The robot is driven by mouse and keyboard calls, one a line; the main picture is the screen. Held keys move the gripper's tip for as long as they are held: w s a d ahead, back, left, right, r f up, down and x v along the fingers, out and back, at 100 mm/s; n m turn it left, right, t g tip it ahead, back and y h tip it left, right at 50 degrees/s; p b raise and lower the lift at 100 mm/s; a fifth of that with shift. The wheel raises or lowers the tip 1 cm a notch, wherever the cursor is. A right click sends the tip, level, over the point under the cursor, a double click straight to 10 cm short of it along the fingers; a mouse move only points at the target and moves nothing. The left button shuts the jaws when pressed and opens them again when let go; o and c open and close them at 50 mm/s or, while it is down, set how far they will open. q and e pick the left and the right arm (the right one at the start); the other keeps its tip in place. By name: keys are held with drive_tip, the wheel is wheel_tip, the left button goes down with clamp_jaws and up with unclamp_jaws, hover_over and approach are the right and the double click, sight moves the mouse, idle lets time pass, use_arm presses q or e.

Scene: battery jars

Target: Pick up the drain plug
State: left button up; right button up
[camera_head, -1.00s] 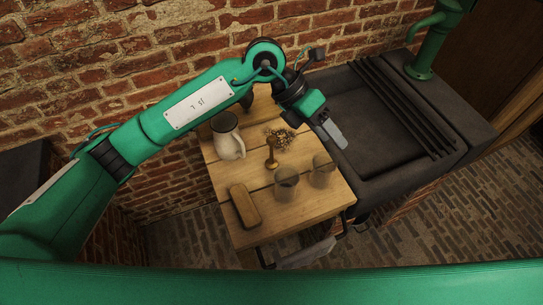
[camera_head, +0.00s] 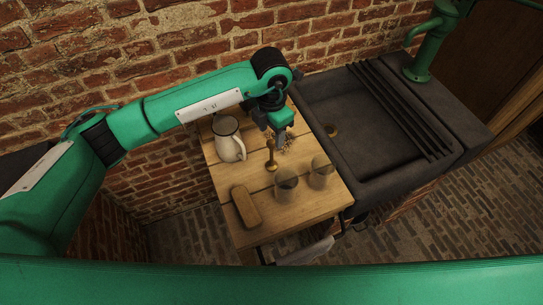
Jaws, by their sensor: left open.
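A slim brass-coloured upright piece with a round base, which looks like the drain plug (camera_head: 271,160), stands on the wooden table (camera_head: 300,211). My left gripper (camera_head: 281,142) is open and points down, just right of the plug's top and above a small tangled heap (camera_head: 289,146). The gripper partly hides the heap. I cannot tell its exact height, but no contact with the plug shows. My right gripper is not in view.
A pale enamel jug (camera_head: 227,140) stands left of the plug. A brown block (camera_head: 245,206) and two glass jars, one left (camera_head: 286,184) and one right (camera_head: 321,174), stand nearer the front. The dark sink (camera_head: 372,130) has a brass drain (camera_head: 331,131).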

sight(272, 141)
use_arm(q)
drive_tip(key=shift+f+p, duration=0.45)
wheel_tip(272, 141, down, 4)
drive_tip(key=shift+w+f+p, duration=0.1)
drive_tip(key=shift+w+p, duration=0.05)
drive_tip(key=shift+p, duration=1)
drive_tip(key=shift+f, duration=0.2)
drive_tip(key=c, duration=0.9)
clamp_jaws()
